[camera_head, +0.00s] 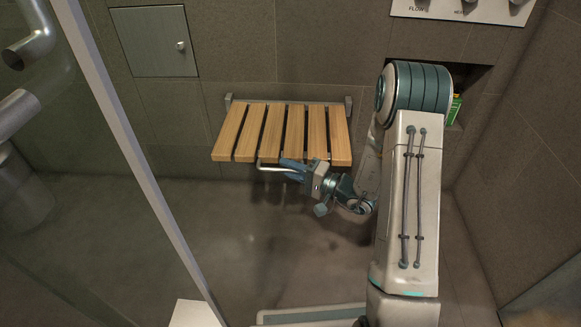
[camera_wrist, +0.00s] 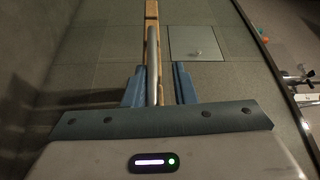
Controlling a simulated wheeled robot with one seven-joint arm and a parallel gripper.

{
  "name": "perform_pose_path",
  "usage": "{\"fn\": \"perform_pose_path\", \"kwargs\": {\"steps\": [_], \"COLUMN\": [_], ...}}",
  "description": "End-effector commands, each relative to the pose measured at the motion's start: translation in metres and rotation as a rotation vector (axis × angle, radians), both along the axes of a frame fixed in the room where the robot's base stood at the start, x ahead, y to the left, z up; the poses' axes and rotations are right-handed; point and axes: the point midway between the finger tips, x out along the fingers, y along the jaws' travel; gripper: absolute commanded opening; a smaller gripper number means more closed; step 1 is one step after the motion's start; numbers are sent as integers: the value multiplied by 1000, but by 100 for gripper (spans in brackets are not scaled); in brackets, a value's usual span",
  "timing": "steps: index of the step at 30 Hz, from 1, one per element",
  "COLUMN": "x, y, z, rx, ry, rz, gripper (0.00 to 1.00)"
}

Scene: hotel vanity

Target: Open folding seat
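The folding seat (camera_head: 283,130), with several light wooden slats, is mounted on the back wall and stands out from it roughly level. A bent metal bar (camera_head: 268,167) shows under its front edge. My gripper (camera_head: 290,170) is at that front edge, slightly below the slats. In the wrist view my blue fingers (camera_wrist: 159,84) are apart, with the metal bar (camera_wrist: 152,72) running between them. A gap shows between the bar and the right finger; contact on the left is unclear. The seat's wooden edge (camera_wrist: 151,30) is seen edge-on beyond.
A square wall panel with a knob (camera_head: 155,42) is at the upper left. A glass screen with a metal frame (camera_head: 125,130) stands at left. A control plate (camera_head: 465,8) and a niche with a green item (camera_head: 454,108) are at right. Floor below the seat is clear.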

Motion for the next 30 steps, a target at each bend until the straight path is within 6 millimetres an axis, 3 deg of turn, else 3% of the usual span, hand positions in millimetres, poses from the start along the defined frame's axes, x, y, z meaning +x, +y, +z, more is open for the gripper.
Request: {"fn": "perform_pose_path", "kwargs": {"steps": [8, 21, 30], "x": [-8, -57, -71], "y": [-13, -95, -118], "z": [2, -2, -5], "rx": [2, 1, 1], "ry": [0, 1, -1], "rz": [1, -6, -3], "gripper": [20, 20, 20]}}
